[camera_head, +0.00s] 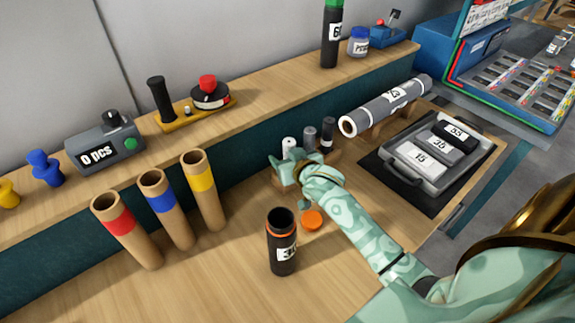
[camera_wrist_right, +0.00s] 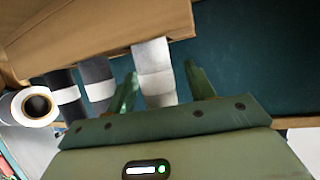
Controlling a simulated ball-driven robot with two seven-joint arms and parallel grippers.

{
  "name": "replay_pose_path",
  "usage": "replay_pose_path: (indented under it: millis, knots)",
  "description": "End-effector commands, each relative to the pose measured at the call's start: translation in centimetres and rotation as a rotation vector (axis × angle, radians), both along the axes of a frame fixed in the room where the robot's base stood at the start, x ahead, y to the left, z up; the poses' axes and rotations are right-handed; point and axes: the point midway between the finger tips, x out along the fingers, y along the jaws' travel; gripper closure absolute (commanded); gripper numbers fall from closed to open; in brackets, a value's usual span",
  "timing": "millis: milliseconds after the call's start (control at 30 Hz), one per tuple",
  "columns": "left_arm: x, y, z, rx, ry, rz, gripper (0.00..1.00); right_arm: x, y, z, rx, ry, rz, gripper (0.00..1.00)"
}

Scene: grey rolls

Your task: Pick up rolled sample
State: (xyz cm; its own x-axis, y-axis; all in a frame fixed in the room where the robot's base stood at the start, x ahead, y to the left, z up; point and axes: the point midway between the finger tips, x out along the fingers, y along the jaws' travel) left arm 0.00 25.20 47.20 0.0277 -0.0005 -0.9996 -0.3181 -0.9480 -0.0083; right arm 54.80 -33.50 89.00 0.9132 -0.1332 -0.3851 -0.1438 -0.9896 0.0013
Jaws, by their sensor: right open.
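Three small rolls stand in a row in a wooden holder at the back of the bench. They are a pale roll (camera_head: 289,143), a grey roll (camera_head: 310,134) and a dark roll (camera_head: 328,128). My right gripper (camera_head: 286,160) is open at the pale roll. In the right wrist view the pale roll (camera_wrist_right: 154,72) lies between the open fingers (camera_wrist_right: 162,78), with visible gaps at both sides. The grey roll (camera_wrist_right: 97,80) and dark roll (camera_wrist_right: 66,92) are left of the fingers there. My left gripper is not in view.
A black canister (camera_head: 282,250) stands in front, with an orange cap (camera_head: 312,220) beside it. Cardboard tubes (camera_head: 166,208) lean at the left. A large grey roll (camera_head: 385,105) and a case of labelled blocks (camera_head: 435,150) are at the right. The front bench is mostly clear.

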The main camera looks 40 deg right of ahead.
Motion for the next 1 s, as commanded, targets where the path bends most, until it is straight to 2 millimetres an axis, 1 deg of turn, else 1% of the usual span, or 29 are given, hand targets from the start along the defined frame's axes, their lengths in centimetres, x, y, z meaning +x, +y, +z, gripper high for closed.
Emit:
replay_pose_path:
  millis: [67, 233, 267, 300, 367, 400, 433, 667, 767, 867, 1000]
  knots:
    - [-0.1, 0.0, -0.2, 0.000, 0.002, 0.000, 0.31, 0.4, -0.1, -0.2, 0.000, 0.000, 0.000, 0.46]
    - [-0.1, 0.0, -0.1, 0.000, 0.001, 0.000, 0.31, 0.4, -0.1, -0.1, 0.000, -0.001, 0.000, 0.46]
    - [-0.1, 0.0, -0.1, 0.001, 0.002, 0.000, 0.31, 0.4, -0.1, -0.1, 0.000, -0.001, 0.000, 0.49]
    - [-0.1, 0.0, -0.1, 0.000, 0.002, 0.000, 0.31, 0.4, -0.1, -0.1, 0.000, -0.001, 0.000, 0.60]
    - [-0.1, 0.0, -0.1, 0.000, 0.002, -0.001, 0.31, 0.4, -0.1, -0.1, 0.000, -0.001, 0.000, 0.77]
    - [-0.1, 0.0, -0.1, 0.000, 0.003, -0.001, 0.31, 0.4, -0.1, -0.1, 0.000, -0.001, 0.000, 0.88]
    - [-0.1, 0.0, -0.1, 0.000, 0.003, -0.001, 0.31, 0.4, -0.1, -0.1, 0.000, -0.001, 0.000, 0.94]
    - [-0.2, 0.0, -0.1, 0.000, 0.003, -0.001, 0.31, 0.4, -0.1, -0.1, 0.000, 0.000, 0.000, 0.95]
    - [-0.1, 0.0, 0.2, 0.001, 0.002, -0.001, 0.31, 0.4, -0.1, 0.5, 0.000, -0.002, 0.000, 0.95]
    - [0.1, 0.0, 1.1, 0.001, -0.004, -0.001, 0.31, 0.4, -0.1, 2.3, 0.000, -0.006, 0.000, 0.95]
    - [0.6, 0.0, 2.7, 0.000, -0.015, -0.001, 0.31, 0.4, -0.1, 5.8, 0.001, -0.008, -0.001, 0.95]
